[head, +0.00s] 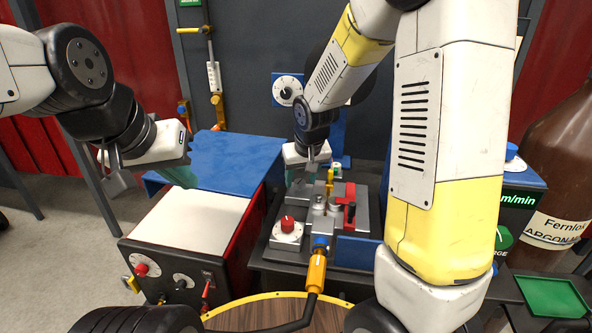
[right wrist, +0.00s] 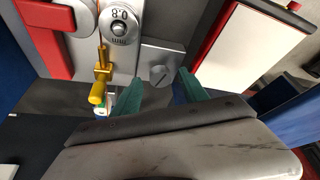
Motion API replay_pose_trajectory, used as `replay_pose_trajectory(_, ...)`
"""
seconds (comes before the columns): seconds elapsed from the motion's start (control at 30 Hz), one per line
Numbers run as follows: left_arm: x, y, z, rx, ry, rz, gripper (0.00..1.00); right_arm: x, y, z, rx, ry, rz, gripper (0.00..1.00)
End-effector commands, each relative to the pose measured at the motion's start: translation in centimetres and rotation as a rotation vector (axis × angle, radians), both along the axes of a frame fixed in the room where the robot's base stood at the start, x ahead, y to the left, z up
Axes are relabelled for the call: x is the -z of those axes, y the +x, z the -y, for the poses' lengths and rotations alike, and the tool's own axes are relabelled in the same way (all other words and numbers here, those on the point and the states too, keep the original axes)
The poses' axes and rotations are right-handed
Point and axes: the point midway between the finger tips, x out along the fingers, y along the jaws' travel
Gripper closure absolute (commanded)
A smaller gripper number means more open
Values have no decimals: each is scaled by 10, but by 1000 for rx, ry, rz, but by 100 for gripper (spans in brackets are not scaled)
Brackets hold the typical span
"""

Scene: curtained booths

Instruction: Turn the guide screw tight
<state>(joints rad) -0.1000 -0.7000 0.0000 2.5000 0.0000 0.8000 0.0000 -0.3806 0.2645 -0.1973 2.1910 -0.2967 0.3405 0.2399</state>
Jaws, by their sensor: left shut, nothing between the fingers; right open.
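The guide screw (right wrist: 161,75), a round grey slotted head on a grey metal plate, shows in the right wrist view. My right gripper (right wrist: 160,82) is open, with its teal fingertips on either side of the screw head. I cannot tell whether they touch it. In the head view my right gripper (head: 305,176) is over the far left part of the grey feeder unit (head: 349,249) and hides the screw there. My left gripper (head: 183,176) is shut and empty, raised near the left edge of the blue-topped box.
Beside the screw are a yellow lever (right wrist: 101,72), a roller marked 0.8 (right wrist: 119,24) and a red clamp handle (head: 350,205). A red knob (head: 288,224) and an orange cable connector (head: 317,272) are nearer. The white-and-blue-topped box (head: 196,219) stands left; a brown gas bottle (head: 556,160) stands right.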

Motion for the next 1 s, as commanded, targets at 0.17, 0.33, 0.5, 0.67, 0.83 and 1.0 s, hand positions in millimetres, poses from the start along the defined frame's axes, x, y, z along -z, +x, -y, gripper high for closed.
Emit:
replay_pose_trajectory(0.17,0,0,0,0,0,0,100,-26,-9,1,0,2,6,48)
replay_pose_trajectory(0.33,0,0,0,0,0,0,100,-52,-20,4,0,2,5,48)
replay_pose_trajectory(0.5,0,0,0,0,0,0,100,-66,-27,5,0,1,2,48)
replay_pose_trajectory(0.67,0,0,0,0,0,0,100,-69,-28,5,-1,0,0,48)
replay_pose_trajectory(0.83,0,0,0,0,0,0,100,-69,-28,5,0,0,0,48)
replay_pose_trajectory(1.0,0,0,0,0,0,0,100,-84,-41,15,18,23,11,48)
